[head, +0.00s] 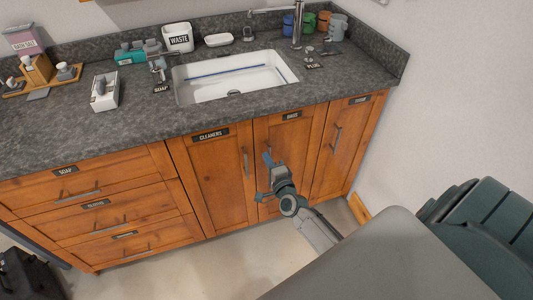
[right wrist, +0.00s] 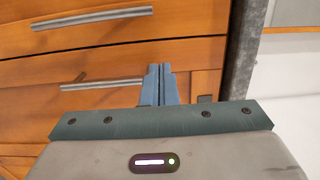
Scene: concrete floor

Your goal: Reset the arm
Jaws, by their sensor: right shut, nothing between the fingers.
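My right arm reaches up from the lower right in the head view. Its gripper (head: 267,158) is in front of the wooden cabinet doors below the sink, near the door labelled bags (head: 285,165). In the right wrist view, the two blue fingers of the right gripper (right wrist: 159,70) are together with nothing between them. Behind them are wooden drawer fronts (right wrist: 95,55) with metal bar handles. I cannot tell from these views whether the gripper touches a cabinet front. My left gripper is not in view.
A dark stone counter (head: 140,120) runs above the cabinets with a white sink (head: 235,80). A waste cup (head: 178,38), soap items and coloured mugs (head: 323,22) stand on it. Drawers (head: 90,195) are at left. A black case (head: 28,275) lies at lower left.

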